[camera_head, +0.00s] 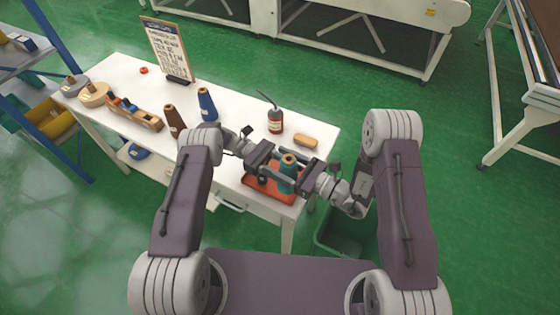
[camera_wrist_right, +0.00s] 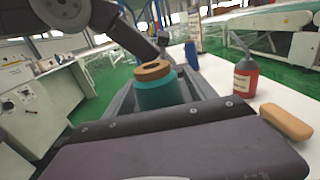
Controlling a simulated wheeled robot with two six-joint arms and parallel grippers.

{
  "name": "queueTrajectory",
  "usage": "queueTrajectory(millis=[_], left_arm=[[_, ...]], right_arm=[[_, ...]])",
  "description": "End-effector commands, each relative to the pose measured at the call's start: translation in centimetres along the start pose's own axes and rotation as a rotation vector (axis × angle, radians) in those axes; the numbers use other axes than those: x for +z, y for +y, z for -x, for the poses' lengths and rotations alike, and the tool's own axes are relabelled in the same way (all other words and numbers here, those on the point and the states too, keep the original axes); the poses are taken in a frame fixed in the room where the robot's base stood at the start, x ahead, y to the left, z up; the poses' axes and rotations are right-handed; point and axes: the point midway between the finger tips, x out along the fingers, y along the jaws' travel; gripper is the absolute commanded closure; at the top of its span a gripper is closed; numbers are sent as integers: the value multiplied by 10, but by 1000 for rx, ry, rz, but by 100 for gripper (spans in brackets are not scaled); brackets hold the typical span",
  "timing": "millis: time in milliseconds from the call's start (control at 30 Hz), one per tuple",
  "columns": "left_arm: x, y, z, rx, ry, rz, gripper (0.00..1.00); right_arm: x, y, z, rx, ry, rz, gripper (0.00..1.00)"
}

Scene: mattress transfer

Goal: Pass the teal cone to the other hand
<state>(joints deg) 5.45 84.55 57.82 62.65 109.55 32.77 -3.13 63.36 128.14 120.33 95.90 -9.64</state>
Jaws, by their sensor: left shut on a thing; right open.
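The teal cone (camera_head: 287,180), with a brown top, is upright over the red tray (camera_head: 258,186) at the table's right end. My left gripper (camera_head: 281,177) reaches in from the left and is shut on the cone. My right gripper (camera_head: 293,177) is open, reaching in from the right with its fingers about the cone. In the right wrist view the teal cone (camera_wrist_right: 158,92) stands between the right fingers, with my left gripper (camera_wrist_right: 135,40) coming in from the upper left. The cone's lower part is hidden, and I cannot tell whether it touches the tray.
A red oil can (camera_head: 275,121) and a tan block (camera_head: 305,141) stand behind the tray. A blue cone (camera_head: 207,104), a brown cone (camera_head: 173,119) and a wood plane (camera_head: 135,113) are farther left. A sign (camera_head: 166,48) stands at the back. A green bin (camera_head: 340,243) is on the floor.

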Motion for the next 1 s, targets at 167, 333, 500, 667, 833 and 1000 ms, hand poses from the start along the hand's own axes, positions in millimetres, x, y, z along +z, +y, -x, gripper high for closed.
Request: queueTrajectory(millis=[167, 333, 500, 667, 833, 1000], left_arm=[[0, 0, 0, 0, -1, -1, 100], [0, 0, 0, 0, -1, -1, 100], [0, 0, 0, 0, -1, -1, 100], [0, 0, 0, 0, 0, 0, 30], [0, 0, 0, 0, 0, 0, 30], [7, 0, 0, 0, 1, -2, 30]], right_arm=[[0, 0, -1, 0, 0, 0, 35], [0, 0, -1, 0, 0, 0, 60], [0, 0, -1, 0, 1, -1, 100], [0, 0, -1, 0, 0, 0, 100], [0, 0, -1, 0, 0, 0, 100], [0, 0, -1, 0, 0, 0, 100]])
